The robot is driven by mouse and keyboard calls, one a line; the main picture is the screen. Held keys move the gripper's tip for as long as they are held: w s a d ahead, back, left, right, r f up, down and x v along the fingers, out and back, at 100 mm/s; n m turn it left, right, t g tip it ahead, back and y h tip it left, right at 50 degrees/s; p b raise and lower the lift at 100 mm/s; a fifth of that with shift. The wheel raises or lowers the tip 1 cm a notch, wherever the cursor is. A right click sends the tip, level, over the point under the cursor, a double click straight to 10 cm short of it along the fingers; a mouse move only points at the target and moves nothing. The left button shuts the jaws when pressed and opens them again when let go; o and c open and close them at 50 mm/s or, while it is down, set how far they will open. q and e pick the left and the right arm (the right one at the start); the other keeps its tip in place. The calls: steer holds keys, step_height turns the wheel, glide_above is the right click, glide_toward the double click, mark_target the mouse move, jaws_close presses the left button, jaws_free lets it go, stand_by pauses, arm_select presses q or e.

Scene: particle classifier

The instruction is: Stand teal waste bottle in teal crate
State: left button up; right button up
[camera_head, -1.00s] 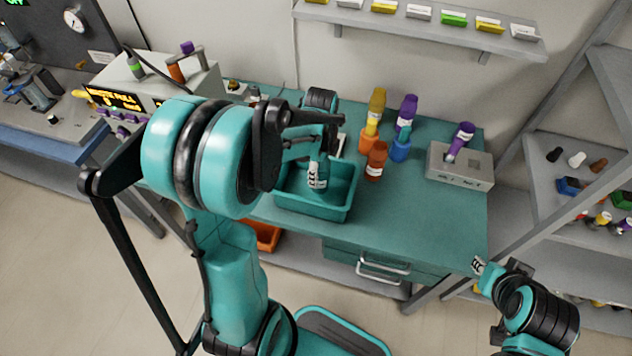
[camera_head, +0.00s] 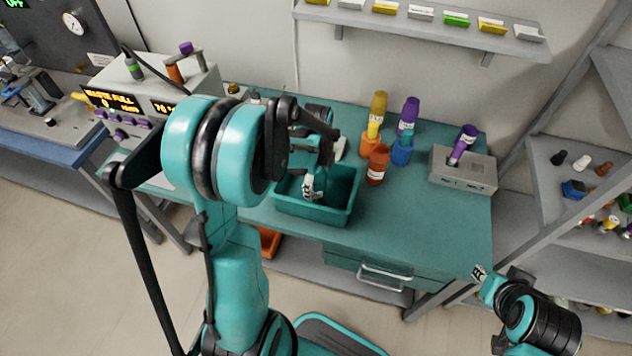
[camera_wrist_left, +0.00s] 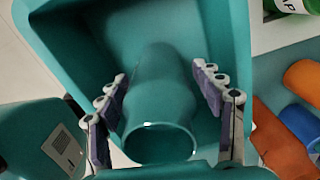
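The teal waste bottle (camera_wrist_left: 160,105) is inside the teal crate (camera_wrist_left: 62,40) in the left wrist view, its round open mouth towards the camera. It looks upright, but its base is hidden. My left gripper (camera_wrist_left: 162,98) has a finger on each side of the bottle, with narrow gaps showing, so it looks open around it. In the head view the left gripper (camera_head: 312,187) reaches down into the crate (camera_head: 318,213), and the bottle is hard to make out there. My right gripper (camera_head: 479,272) is off the table's right front corner, too small to judge.
Right of the crate stand an orange bottle (camera_head: 377,165), a yellow bottle (camera_head: 377,112), a purple bottle (camera_head: 408,115) and a blue one (camera_head: 401,152). A grey block (camera_head: 470,172) holds another purple bottle. The table front right (camera_head: 430,225) is clear.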

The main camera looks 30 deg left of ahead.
arm_select(q)
steer(key=shift+r+p, duration=0.35)
steer(key=shift+r, duration=0.25)
step_height(320, 180, up, 11)
steer(key=p, duration=0.3)
steer(key=shift+f, duration=0.1)
steer(key=shift+r+p, duration=0.25)
steer(key=shift+p, duration=0.05)
steer(key=s+d+r+n+t, duration=0.2)
steer(key=s+d+n, duration=0.3)
steer(key=n, duration=0.3)
steer(key=s+d+r+n+t, duration=0.3)
steer(key=s+d+n+t, duration=0.2)
steer(key=n, duration=0.4)
steer(key=shift+s+d+r, duration=0.3)
steer(key=shift+s+d, duration=0.05)
steer(key=shift+s, duration=0.2)
steer(key=shift+f, duration=0.1)
